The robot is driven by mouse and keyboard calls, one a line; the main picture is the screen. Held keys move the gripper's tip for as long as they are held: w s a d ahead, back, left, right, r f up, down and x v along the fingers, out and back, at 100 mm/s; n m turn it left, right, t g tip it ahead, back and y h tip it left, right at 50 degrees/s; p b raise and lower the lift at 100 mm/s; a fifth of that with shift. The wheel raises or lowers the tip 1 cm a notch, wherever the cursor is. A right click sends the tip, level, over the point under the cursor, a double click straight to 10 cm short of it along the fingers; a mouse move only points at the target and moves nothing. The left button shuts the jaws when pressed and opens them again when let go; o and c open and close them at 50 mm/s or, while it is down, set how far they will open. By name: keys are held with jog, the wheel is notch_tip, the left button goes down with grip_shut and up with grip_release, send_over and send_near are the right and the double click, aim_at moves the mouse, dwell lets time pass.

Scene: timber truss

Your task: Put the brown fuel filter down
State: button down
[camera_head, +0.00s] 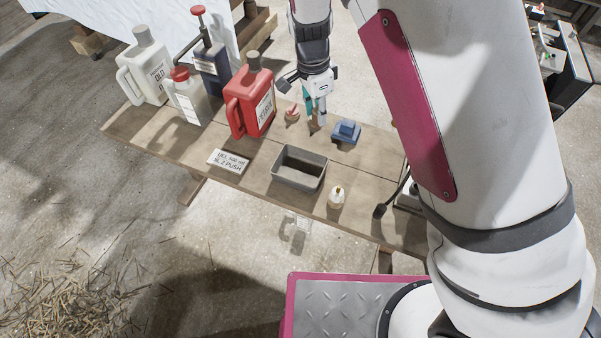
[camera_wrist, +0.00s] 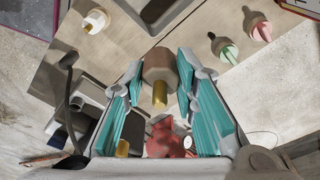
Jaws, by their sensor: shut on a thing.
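My gripper (camera_head: 317,108) is over the far part of the wooden bench, between the pink filter and the blue block. In the wrist view its teal-padded fingers (camera_wrist: 160,88) are closed on both sides of the brown fuel filter (camera_wrist: 160,66), a brownish cylinder with a gold stub pointing toward the camera. The brown filter (camera_head: 315,124) shows only as a small patch below the fingertips in the head view. Whether its underside touches the bench is unclear.
The bench (camera_head: 240,185) holds an open grey tray (camera_head: 299,181), a white filter (camera_head: 336,198), a blue block (camera_head: 346,131), a pink filter (camera_head: 292,113) and a label plate (camera_head: 229,160). A red jug (camera_head: 250,103) and other containers stand left. A green filter (camera_wrist: 223,47) shows in the wrist view.

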jog(key=a+f+m+b, duration=0.1)
jog(key=f+b, duration=0.2)
jog(key=f, duration=0.3)
jog(key=s+a+f+m+b, duration=0.1)
jog(key=a+f+m+b, duration=0.1)
jog(key=f, duration=0.4)
jog(key=s+a+f+m+b, duration=0.1)
jog(key=f+b, duration=0.3)
jog(key=f, duration=0.2)
jog(key=shift+s+a+f+m+g+b, duration=0.15)
jog(key=shift+s+f+m+g+b, duration=0.05)
jog(key=shift+m+g+b, duration=0.1)
jog(key=c, duration=1.3)
grip_release()
jog(key=shift+f, duration=0.15)
notch_tip(320, 180, up, 12)
jog(key=a+p, duration=0.1)
jog(key=p, duration=0.2)
jog(key=shift+a, duration=0.2)
